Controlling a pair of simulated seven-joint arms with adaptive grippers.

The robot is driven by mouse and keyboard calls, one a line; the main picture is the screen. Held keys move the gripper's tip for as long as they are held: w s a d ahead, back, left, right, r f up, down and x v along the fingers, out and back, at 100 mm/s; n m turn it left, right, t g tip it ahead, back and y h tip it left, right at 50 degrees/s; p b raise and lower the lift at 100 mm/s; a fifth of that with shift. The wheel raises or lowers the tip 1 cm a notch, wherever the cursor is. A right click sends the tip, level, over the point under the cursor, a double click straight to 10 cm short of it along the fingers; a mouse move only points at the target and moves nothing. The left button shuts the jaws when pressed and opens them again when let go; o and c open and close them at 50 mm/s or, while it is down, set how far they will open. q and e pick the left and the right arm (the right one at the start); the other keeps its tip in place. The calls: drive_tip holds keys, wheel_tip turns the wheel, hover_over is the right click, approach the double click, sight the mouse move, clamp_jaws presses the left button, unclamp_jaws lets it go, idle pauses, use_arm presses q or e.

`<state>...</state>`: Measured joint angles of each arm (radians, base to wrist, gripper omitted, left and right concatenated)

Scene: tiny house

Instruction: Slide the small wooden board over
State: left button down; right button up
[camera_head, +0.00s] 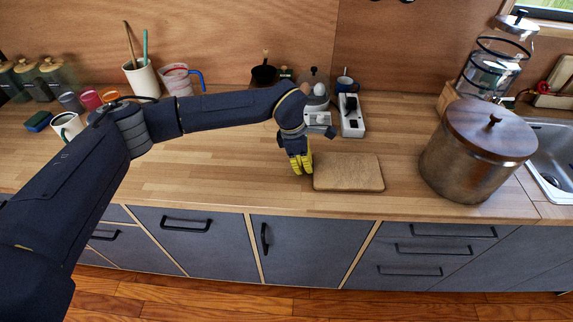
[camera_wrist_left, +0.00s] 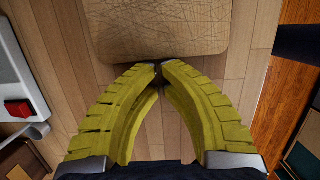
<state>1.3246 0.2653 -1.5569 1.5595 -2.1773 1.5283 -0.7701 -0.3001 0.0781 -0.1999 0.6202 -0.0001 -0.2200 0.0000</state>
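The small wooden board (camera_head: 348,173) lies flat on the wooden counter near its front edge. It also fills the top middle of the left wrist view (camera_wrist_left: 160,30), its surface scratched. My left gripper (camera_head: 301,170), with yellow fingers, is just left of the board's left edge, low over the counter. In the left wrist view its fingertips (camera_wrist_left: 159,67) meet with nothing between them, right at the board's near edge. I cannot tell if they touch the board. My right gripper is in neither view.
A large lidded pot (camera_head: 470,160) stands right of the board, with a sink (camera_head: 550,160) beyond it. A white power strip (camera_head: 351,117) lies behind the board. Mugs and jars stand at the back left. Counter between board and pot is clear.

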use_arm(q)
drive_tip(key=shift+d, duration=0.4)
